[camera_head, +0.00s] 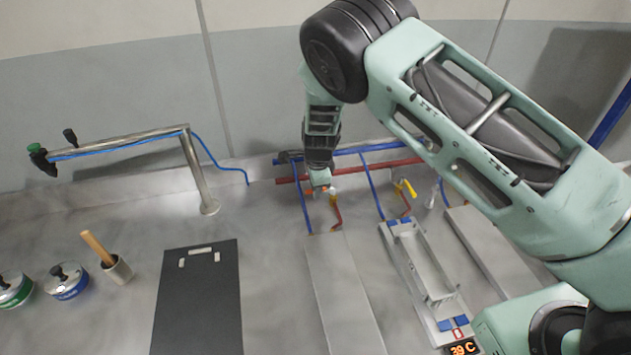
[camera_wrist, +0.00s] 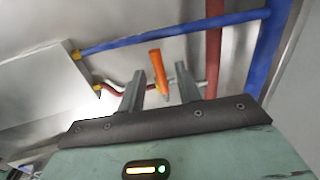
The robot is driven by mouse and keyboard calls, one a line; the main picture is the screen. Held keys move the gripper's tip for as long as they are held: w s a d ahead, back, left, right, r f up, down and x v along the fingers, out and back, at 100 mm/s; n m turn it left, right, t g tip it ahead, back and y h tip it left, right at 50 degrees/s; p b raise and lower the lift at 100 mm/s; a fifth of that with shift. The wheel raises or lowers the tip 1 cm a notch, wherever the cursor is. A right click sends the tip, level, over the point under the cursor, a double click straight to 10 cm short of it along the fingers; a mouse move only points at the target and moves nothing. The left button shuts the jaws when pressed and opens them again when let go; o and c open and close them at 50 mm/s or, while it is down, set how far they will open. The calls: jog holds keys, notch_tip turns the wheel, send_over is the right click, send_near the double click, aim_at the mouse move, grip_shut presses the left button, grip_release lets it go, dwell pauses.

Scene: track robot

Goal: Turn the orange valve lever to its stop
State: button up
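The orange valve lever (camera_wrist: 158,68) shows in the wrist view, tilted a little, between my two grey fingers. In the head view only small orange bits of it (camera_head: 322,189) show under my gripper (camera_head: 320,188). My gripper (camera_wrist: 159,72) is open, with a gap between each finger and the lever. I cannot tell how deep the lever sits between the fingers. The valve body under the lever is mostly hidden.
Blue (camera_wrist: 178,28) and red (camera_wrist: 213,55) pipes run close around the fingers. A yellow valve handle (camera_head: 405,187) stands to the right. A grey plate (camera_head: 342,290) and a metal tray (camera_head: 395,250) lie in front. A bent metal post (camera_head: 197,175) stands left.

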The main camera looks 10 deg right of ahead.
jog(key=s+r+b, duration=0.3)
jog(key=r+b, duration=0.1)
jog(key=r, duration=1.3)
jog(key=shift+s, duration=0.2)
jog(key=s+r+n+g+b, duration=0.1)
jog(key=s+n+b, duration=0.4)
jog(key=s+n, duration=2)
jog(key=s+g, duration=0.1)
jog(key=s, duration=1)
jog(key=shift+s+a+n+y, duration=0.25)
jog(key=shift+s+n+y, duration=0.05)
jog(key=shift+s, duration=0.05)
